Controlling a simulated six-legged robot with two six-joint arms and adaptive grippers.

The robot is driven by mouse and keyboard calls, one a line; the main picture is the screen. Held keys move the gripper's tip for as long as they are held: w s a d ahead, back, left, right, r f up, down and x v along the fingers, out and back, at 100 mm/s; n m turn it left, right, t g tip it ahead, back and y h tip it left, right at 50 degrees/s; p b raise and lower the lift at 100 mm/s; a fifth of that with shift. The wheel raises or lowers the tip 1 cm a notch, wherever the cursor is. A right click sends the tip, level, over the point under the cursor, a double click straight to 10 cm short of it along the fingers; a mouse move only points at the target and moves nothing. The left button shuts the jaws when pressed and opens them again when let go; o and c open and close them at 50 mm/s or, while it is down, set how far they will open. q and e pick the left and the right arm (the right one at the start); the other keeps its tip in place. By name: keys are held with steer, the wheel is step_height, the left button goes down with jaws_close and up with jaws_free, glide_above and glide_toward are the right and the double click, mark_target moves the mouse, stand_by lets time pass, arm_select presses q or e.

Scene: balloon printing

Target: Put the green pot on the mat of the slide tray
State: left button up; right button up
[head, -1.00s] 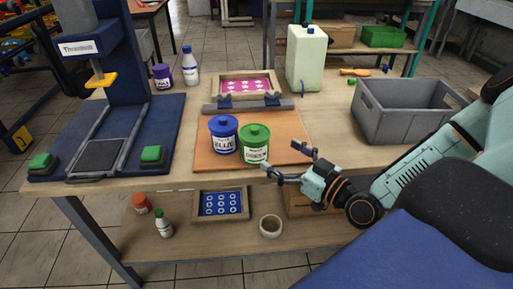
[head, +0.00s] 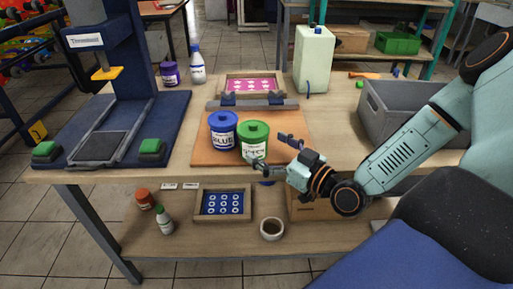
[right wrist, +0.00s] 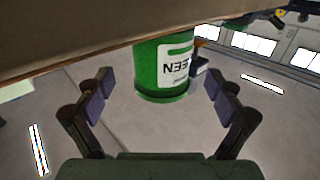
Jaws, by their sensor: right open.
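The green pot (head: 253,142) stands upright, lidded, on a brown board (head: 290,154), right beside the blue pot (head: 222,133). My right gripper (head: 271,151) is open at the pot's front right, near the table's front edge. In the right wrist view the green pot (right wrist: 162,68) appears between the two spread fingers of the right gripper (right wrist: 158,97), with a gap on each side. The grey mat (head: 103,146) of the slide tray lies bare on the dark blue press base at the left. My left gripper is not in view.
The press column (head: 118,60) rises behind the mat. Green buttons (head: 151,147) flank the tray. A framed pink screen (head: 254,86) stands behind the pots. A grey crate (head: 375,113) stands at the right, partly behind my arm. Bare table lies between press and board.

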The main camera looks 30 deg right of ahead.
mark_target(263, 147)
steer(key=x, duration=0.1)
steer(key=b+x, duration=0.2)
steer(key=shift+w+a+f, duration=0.1)
steer(key=shift+w+a, duration=0.25)
steer(key=shift+w+a+b, duration=0.1)
steer(key=shift+w+b, duration=0.15)
steer(key=shift+b, duration=0.05)
steer(key=shift+w+d, duration=0.1)
steer(key=shift+d, duration=0.15)
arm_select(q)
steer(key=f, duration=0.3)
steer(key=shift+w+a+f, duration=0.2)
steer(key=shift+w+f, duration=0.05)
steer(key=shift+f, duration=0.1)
arm_select(e)
steer(key=shift+w+a, duration=0.1)
steer(key=shift+a, duration=0.1)
steer(key=shift+c, duration=0.4)
steer(key=c, duration=1.5)
